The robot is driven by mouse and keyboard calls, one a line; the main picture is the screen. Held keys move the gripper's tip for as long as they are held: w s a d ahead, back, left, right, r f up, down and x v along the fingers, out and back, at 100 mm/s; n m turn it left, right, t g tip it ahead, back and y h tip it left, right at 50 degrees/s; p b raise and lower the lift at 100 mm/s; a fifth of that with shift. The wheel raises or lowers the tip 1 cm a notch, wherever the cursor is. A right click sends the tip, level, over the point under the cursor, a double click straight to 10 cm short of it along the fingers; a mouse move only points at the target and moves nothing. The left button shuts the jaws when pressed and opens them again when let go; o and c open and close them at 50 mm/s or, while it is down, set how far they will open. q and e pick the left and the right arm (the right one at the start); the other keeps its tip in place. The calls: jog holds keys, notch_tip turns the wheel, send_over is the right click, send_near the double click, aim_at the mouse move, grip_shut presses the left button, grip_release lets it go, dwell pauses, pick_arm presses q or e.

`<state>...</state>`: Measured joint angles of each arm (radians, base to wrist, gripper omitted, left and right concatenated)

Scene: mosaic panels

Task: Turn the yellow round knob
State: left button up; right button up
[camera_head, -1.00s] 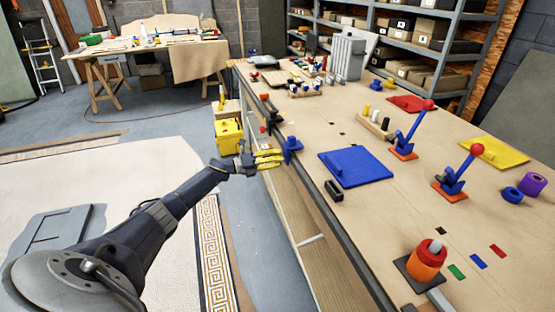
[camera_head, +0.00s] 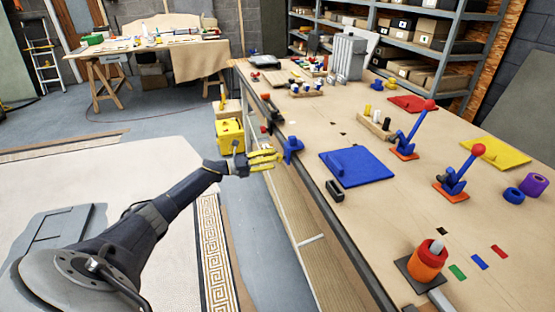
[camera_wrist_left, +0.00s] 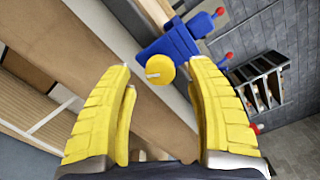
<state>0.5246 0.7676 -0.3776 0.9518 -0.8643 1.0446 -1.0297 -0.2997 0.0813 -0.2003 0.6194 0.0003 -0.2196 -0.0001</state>
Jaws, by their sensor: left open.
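The yellow round knob (camera_wrist_left: 160,70) with a pale bar across its face shows in the left wrist view, in front of a blue fixture (camera_wrist_left: 176,48). In the head view the blue fixture (camera_head: 292,147) sits at the table's left edge, and I cannot make out the knob there. My left gripper (camera_head: 278,158) has yellow fingers pointing at the fixture. In the left wrist view the left gripper (camera_wrist_left: 158,75) is open, its fingers wide apart, with the knob seen between the fingertips and nothing held. The right gripper is not in view.
The workbench (camera_head: 315,130) holds a blue panel (camera_head: 357,167), a black handle (camera_head: 334,190), red-knobbed levers (camera_head: 462,171) and an orange-red cylinder (camera_head: 427,260). A yellow box (camera_head: 229,135) stands beyond my left gripper. The floor left of the bench is mostly free.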

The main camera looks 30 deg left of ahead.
pick_arm(q)
jog(key=v, duration=0.9)
dwell(0.3)
